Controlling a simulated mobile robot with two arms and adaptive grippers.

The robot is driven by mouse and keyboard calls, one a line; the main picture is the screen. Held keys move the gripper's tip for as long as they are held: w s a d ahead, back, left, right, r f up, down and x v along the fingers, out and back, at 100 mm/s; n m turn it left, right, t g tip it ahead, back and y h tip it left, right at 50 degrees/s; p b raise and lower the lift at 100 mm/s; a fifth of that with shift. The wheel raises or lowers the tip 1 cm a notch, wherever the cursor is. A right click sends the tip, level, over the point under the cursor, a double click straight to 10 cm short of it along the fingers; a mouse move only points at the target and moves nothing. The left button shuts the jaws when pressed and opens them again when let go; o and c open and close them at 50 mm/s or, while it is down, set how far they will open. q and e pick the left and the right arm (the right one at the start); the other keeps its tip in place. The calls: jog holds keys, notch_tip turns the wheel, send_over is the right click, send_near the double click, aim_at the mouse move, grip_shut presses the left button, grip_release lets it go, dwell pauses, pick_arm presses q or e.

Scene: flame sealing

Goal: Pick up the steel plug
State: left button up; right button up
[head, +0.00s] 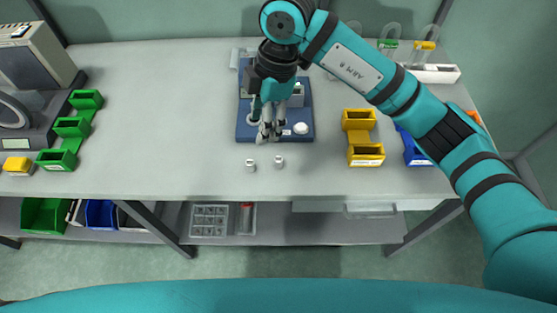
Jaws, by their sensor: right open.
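Two small light metallic cylinders stand on the bench in front of the blue fixture plate: a left one (250,165) and a right one (279,162). Either could be the steel plug; they are too small to tell apart surely. My right gripper (268,138) points down over the front edge of the blue fixture plate (244,130). It is open, just behind the two cylinders and apart from them. A round white piece (300,128) sits on the plate's right front. The arm and gripper hide much of the plate's middle. My left gripper is not in view.
Yellow bins (366,155) and a blue bin (414,150) stand to the right. Green bins (72,127) and a grey machine (30,65) stand at the left. The bench (170,120) is clear between the green bins and the plate. Its front edge lies close before the cylinders.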

jog(key=w+d+m+h, duration=0.2)
jog(key=d, duration=0.2)
jog(key=p, duration=0.1)
send_over(279, 159)
jog(key=shift+t, duration=0.4)
jog(key=f, duration=1)
jog(key=shift+w+d, duration=0.15)
jog(key=shift+d, duration=0.2)
jog(key=shift+f, duration=0.55)
jog(key=f, duration=0.1)
jog(key=f+p, duration=0.2)
jog(key=f, duration=0.1)
jog(key=shift+s+a, duration=0.25)
jog(key=shift+a, duration=0.15)
jog(key=shift+f, duration=0.65)
jog(key=shift+w, duration=0.1)
grip_shut()
